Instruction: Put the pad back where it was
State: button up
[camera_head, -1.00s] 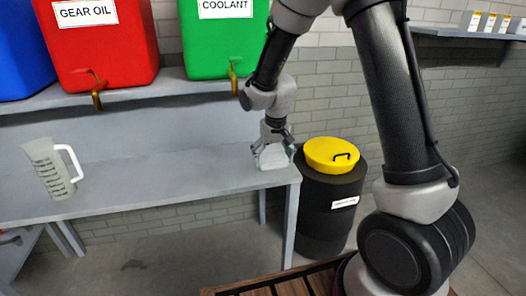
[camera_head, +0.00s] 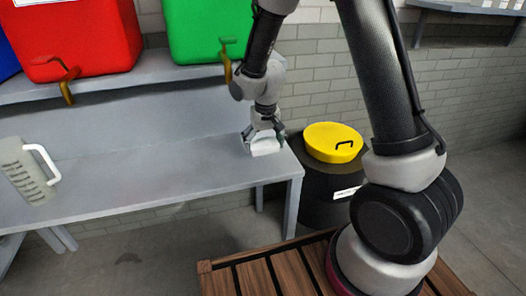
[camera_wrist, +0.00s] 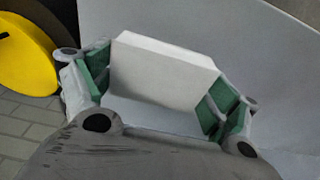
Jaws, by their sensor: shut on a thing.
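The pad is a white block (camera_head: 265,146) at the right end of the grey bench (camera_head: 130,182). My gripper (camera_head: 264,136) is above it, with its fingers around it. In the wrist view the pad (camera_wrist: 160,76) lies between the green-faced fingers of my gripper (camera_wrist: 158,92), which is shut on it. The bench top (camera_wrist: 230,35) shows beneath and beyond the pad. I cannot tell whether the pad rests on the bench or is just above it.
A black drum with a yellow lid (camera_head: 333,142) stands just right of the bench end. A measuring jug (camera_head: 26,172) stands at the bench's left. Red (camera_head: 75,35) and green (camera_head: 205,28) containers with taps sit on the shelf above. The middle of the bench is clear.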

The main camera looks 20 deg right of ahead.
aim_at(263, 159)
notch_tip(263, 159, down, 4)
jog(key=shift+s+r, duration=0.1)
jog(key=shift+r, duration=0.1)
jog(key=shift+f, duration=0.15)
jog(key=shift+w+f, duration=0.1)
jog(key=shift+w, duration=0.25)
jog(key=shift+s, duration=0.1)
jog(key=o, duration=1)
jog(key=shift+f, duration=0.1)
jog(key=shift+o, duration=0.2)
